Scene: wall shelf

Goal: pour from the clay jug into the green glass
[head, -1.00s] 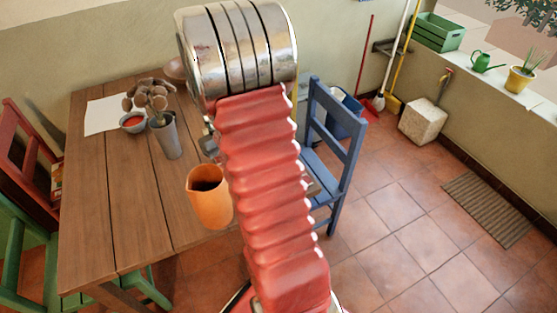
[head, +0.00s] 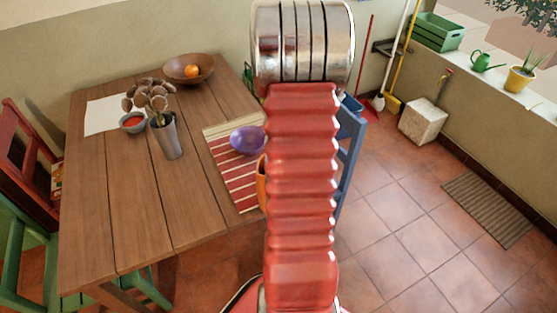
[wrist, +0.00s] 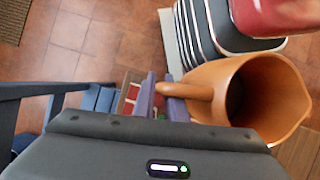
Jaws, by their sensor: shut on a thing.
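The orange clay jug (wrist: 287,90) is large at the right of the wrist view, its mouth facing the camera. Its handle runs between the two fingers of my gripper (wrist: 163,94), which is shut on it. In the head view only a thin strip of the jug (head: 261,185) shows at the left edge of my red arm, by the table's right side; its tilt is hard to tell there. My gripper is hidden behind my arm in that view. I cannot make out the green glass for certain; a small green thing (head: 248,72) shows partly at the table's far right.
The wooden table (head: 110,190) holds a striped mat (head: 235,180) with a purple bowl (head: 247,141), a metal vase (head: 168,138), a small red-filled bowl (head: 132,122) and a wooden bowl (head: 205,70) with an orange. A blue chair (head: 350,150) stands right. The table's front left is clear.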

